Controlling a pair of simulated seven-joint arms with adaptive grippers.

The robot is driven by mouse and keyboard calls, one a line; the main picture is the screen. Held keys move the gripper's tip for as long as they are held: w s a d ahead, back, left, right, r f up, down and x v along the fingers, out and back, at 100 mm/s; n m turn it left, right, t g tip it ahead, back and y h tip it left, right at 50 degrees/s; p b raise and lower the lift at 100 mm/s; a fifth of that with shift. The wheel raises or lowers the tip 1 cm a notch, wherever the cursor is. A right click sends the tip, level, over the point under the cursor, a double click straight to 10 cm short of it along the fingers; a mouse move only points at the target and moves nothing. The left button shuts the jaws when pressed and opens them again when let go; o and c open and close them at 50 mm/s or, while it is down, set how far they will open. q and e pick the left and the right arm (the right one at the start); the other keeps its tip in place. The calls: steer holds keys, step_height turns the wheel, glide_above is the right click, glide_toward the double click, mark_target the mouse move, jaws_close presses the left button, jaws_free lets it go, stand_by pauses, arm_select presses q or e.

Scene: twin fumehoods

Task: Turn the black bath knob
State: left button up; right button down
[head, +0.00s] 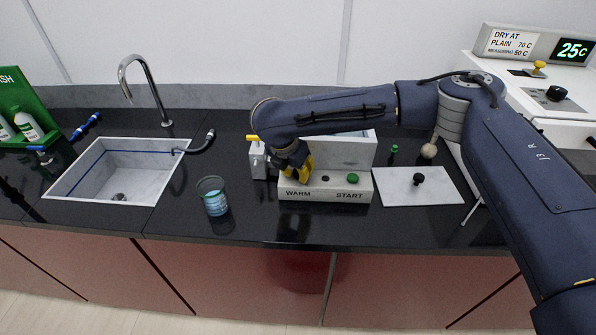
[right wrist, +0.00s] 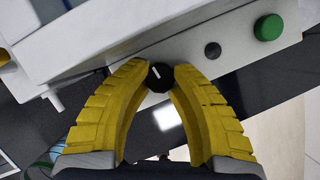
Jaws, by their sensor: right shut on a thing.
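The bath (head: 325,195) is a white box with a front panel marked WARM and START. Its black bath knob (right wrist: 160,78), a dark round knob with a white mark, sits between the yellow fingertips of my right gripper (right wrist: 162,71) in the right wrist view. The fingers are shut on the knob from both sides. In the head view my right gripper (head: 297,172) is over the WARM end of the panel and hides the knob. A small dark round part (right wrist: 212,50) and a green button (right wrist: 267,27) are beside it on the panel. My left gripper is not in view.
A glass of blue liquid (head: 214,199) stands left of the bath. The sink (head: 75,187) with its tap (head: 150,95) is farther left. A white plate (head: 440,193) with a black-knobbed piece (head: 418,179) lies to the right. The black counter front (head: 250,225) is mostly clear.

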steer(key=shift+s+a+f, duration=0.1)
steer(key=shift+s, duration=0.05)
steer(key=c, duration=1.4)
jaws_free()
steer(key=shift+o, duration=0.2)
steer(key=v, duration=1.2)
